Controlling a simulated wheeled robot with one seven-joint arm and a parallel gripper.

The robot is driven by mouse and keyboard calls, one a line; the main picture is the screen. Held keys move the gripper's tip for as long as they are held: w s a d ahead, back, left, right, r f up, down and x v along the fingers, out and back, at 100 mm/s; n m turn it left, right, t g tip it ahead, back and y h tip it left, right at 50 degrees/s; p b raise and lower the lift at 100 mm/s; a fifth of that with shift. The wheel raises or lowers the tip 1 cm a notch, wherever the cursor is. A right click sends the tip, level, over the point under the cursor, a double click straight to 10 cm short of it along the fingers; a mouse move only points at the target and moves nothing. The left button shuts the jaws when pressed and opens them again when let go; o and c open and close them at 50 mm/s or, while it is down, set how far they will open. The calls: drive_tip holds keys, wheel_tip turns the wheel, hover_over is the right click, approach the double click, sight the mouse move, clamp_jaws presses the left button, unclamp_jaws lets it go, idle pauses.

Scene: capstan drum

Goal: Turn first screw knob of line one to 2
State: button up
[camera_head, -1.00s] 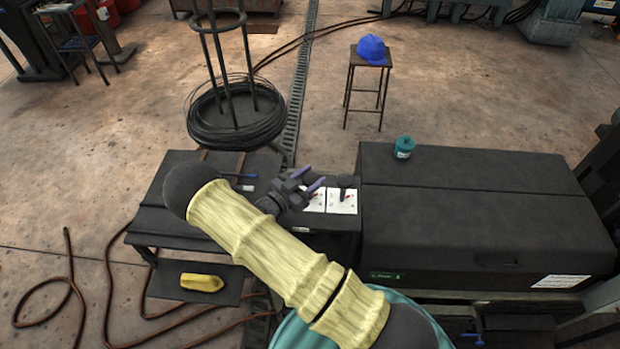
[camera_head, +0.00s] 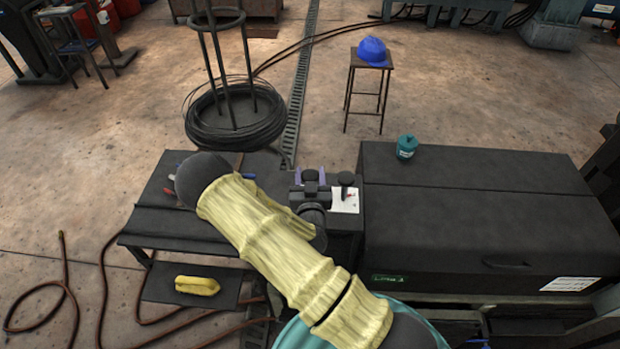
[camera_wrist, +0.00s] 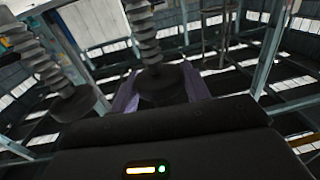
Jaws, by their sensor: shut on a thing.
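My gripper (camera_head: 311,178) is at the left of two dark knobs on the small black box beside the long black housing. Its purple fingers stand on either side of the left knob (camera_head: 311,174) and are shut on it. In the wrist view, my gripper (camera_wrist: 160,80) has its fingers around this round dark knob (camera_wrist: 163,88), with a ribbed screw (camera_wrist: 147,35) beyond it. The second knob (camera_head: 346,179) stands free to the right; in the wrist view it is at the left (camera_wrist: 76,103). A white scale plate (camera_head: 346,202) shows below the second knob. The held knob's plate is hidden by my gripper.
The long black housing (camera_head: 470,205) fills the right side, with a teal container (camera_head: 407,147) on its back edge. A black table (camera_head: 155,215) is at the left, with a wire coil (camera_head: 236,120) behind it. A blue cap (camera_head: 372,50) is on a stool.

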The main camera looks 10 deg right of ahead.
drive_tip(key=shift+n+y+b, duration=0.3)
drive_tip(key=shift+n+y, duration=0.7)
drive_tip(key=shift+y, duration=0.5)
drive_tip(key=o, duration=1)
drive_tip(key=shift+c, duration=0.2)
